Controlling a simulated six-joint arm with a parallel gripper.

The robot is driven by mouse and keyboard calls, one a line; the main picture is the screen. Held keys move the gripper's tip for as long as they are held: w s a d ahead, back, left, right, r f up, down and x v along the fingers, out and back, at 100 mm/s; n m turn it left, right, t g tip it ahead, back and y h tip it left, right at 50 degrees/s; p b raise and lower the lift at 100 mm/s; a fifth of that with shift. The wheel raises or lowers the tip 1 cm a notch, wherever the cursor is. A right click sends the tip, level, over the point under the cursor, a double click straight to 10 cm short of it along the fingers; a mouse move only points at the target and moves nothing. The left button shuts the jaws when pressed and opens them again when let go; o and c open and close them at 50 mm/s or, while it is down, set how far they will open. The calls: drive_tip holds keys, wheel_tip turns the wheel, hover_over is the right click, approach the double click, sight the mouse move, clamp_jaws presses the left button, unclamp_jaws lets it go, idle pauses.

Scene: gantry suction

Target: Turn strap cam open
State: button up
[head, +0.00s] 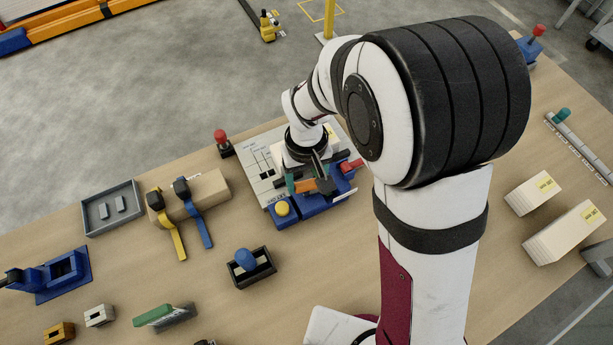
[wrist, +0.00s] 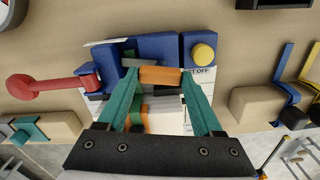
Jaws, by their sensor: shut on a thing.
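My gripper (wrist: 160,77) is over a blue fixture (wrist: 155,48) on a pale board. Its two teal fingers are shut on an orange bar (wrist: 161,75), one finger at each end. The bar seems to be the strap cam's handle, though no label says so. A dark grey piece (wrist: 144,62) lies right beside it. In the head view the orange bar (head: 306,185) shows in front of my wrist, above the blue fixture (head: 315,205). My arm hides the fixture's far part.
The fixture carries a yellow button (head: 282,208) and a red handle (head: 351,165). A red-knobbed post (head: 222,140) stands left. A cardboard block (head: 212,188) with yellow and blue straps and a grey tray (head: 111,210) lie farther left. A blue-knobbed box (head: 250,268) stands nearer.

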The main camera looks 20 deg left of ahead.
sight(307, 183)
drive_tip(key=m, duration=0.4)
drive_tip(key=shift+m, duration=0.3)
drive_tip(key=m, duration=0.3)
drive_tip(key=shift+m, duration=0.3)
drive_tip(key=m, duration=0.3)
drive_tip(key=shift+m, duration=2.2)
drive_tip(key=o, duration=1.4)
drive_tip(key=shift+c, duration=0.2)
drive_tip(key=shift+r, duration=0.1)
wheel_tip(307, 183, up, 16)
